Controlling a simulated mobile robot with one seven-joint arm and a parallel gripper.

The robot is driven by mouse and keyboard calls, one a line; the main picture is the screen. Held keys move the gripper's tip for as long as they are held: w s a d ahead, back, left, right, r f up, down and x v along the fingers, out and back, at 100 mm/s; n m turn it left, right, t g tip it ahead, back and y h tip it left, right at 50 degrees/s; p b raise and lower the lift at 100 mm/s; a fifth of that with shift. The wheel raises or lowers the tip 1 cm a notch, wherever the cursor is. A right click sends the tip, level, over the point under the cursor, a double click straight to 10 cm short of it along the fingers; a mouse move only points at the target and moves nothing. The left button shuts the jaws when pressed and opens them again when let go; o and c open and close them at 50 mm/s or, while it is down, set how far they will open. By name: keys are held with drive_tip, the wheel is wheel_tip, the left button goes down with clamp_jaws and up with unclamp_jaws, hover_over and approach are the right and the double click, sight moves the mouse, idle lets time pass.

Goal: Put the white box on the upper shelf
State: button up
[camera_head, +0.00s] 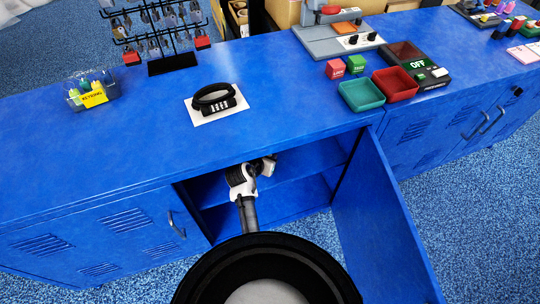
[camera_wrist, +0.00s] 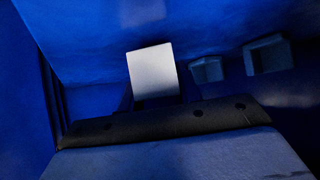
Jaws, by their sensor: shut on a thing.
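The white box (camera_wrist: 152,72) shows as a pale block in the wrist view, just past the dark bar of my gripper. In the head view my gripper (camera_head: 262,168) reaches into the open blue cabinet, with a small pale block (camera_head: 269,165) at its tip. My gripper is shut on the white box; its fingertips are hard to make out. A shelf board (camera_head: 310,160) shows inside the cabinet behind and beside my gripper. Whether the box touches the shelf cannot be told.
Two small grey-blue open shapes (camera_wrist: 207,69) are right of the box in the wrist view. The cabinet door (camera_head: 380,230) stands open at the right. The counter above (camera_head: 130,135) holds a lock on a white card (camera_head: 214,104), trays (camera_head: 361,94) and a key rack (camera_head: 172,63).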

drive_tip(key=shift+f, duration=0.55)
drive_tip(key=shift+r, duration=0.2)
drive_tip(key=shift+f, duration=0.2)
drive_tip(key=o, duration=1.1)
drive_tip(key=shift+r, duration=0.1)
drive_tip(key=shift+r, duration=0.15)
drive_tip(key=v, duration=1.2)
drive_tip(key=shift+p, duration=0.3)
